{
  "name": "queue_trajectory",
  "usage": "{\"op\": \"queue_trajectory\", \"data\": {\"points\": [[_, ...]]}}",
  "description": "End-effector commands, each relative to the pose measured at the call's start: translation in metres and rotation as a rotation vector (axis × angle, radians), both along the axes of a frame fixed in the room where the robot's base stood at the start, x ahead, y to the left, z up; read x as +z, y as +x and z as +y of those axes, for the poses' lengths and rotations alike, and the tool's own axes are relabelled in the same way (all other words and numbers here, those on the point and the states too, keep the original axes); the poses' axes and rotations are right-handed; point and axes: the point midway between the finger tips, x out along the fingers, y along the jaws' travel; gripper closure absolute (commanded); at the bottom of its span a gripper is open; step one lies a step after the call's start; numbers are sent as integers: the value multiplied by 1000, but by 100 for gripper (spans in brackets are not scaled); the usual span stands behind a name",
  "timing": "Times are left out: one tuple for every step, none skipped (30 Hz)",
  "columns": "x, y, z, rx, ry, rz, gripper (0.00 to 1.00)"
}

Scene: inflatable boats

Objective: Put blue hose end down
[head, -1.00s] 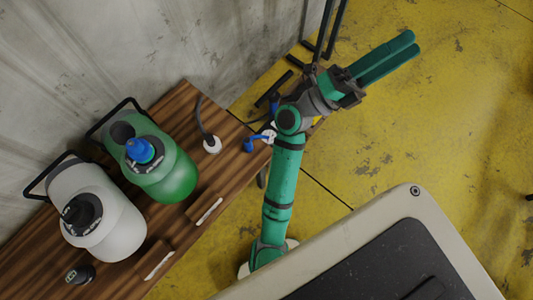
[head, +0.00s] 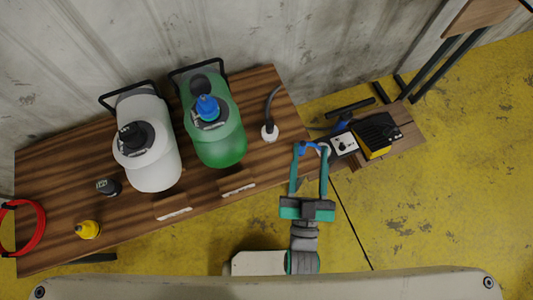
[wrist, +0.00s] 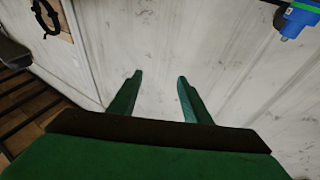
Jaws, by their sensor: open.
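A small blue fitting with a white round part, which looks like the blue hose end (head: 309,146), shows just past the right edge of the wooden table in the head view. What supports it is unclear. My gripper (head: 310,166) is open, its two green fingers pointing toward the wall. From above, their tips overlap the area of the blue fitting. In the wrist view my gripper (wrist: 155,95) has nothing between its fingers, only the pale wall beyond, and the blue fitting is not seen between them.
The wooden table (head: 60,165) carries a white canister (head: 152,170), a green canister (head: 222,145) with a blue cap, a dark hose with a white end (head: 270,132), a yellow cap (head: 88,229) and a red coil (head: 38,232). A yellow-black box (head: 377,135) stands right. Yellow floor is clear at right.

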Motion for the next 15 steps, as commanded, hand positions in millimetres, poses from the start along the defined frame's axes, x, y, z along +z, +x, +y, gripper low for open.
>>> {"op": "queue_trajectory", "data": {"points": [[-18,-14,13,13,-2,72,56],[-27,-21,21,22,-4,114,56],[-40,-32,32,33,-5,169,56],[-49,-41,40,41,-4,210,56],[-57,-49,48,49,-4,247,56],[-67,-60,58,59,-2,297,56],[-74,-69,65,64,-1,331,56],[-80,-76,72,70,3,364,56],[-87,-86,80,77,4,403,56],[-91,-93,86,81,6,429,56],[-95,-99,91,85,7,453,56],[-99,-105,96,90,11,479,56],[-101,-110,100,92,12,495,56],[-103,-113,103,94,13,508,56],[-105,-117,106,96,15,523,56]]}}
